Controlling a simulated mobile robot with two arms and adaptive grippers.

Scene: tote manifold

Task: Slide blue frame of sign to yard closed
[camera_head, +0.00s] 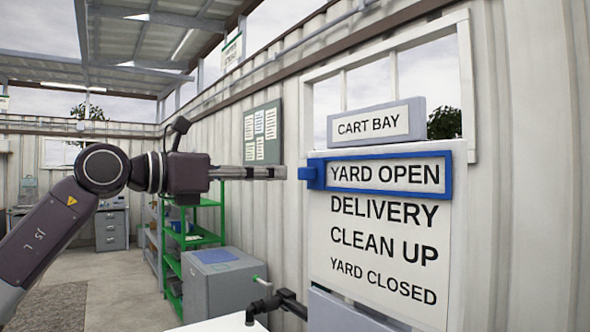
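The sign board (322,240) is white and lists YARD OPEN, DELIVERY, CLEAN UP and YARD CLOSED from top to bottom, under a CART BAY header (376,122). The blue frame (390,157) surrounds the top line, YARD OPEN. A blue tab (308,174) sticks out from the frame's left side. My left gripper (284,172) points right at about the tab's height, with its fingertips just left of the tab and a small gap in the picture. Its fingers show edge-on, so their opening is unclear. My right gripper is not in view.
A green shelf (193,240) and a grey cabinet (225,285) stand below and behind my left arm. A black jointed fitting (278,303) stands at the lower middle, near the sign's lower left. A white window frame (470,85) is behind the sign.

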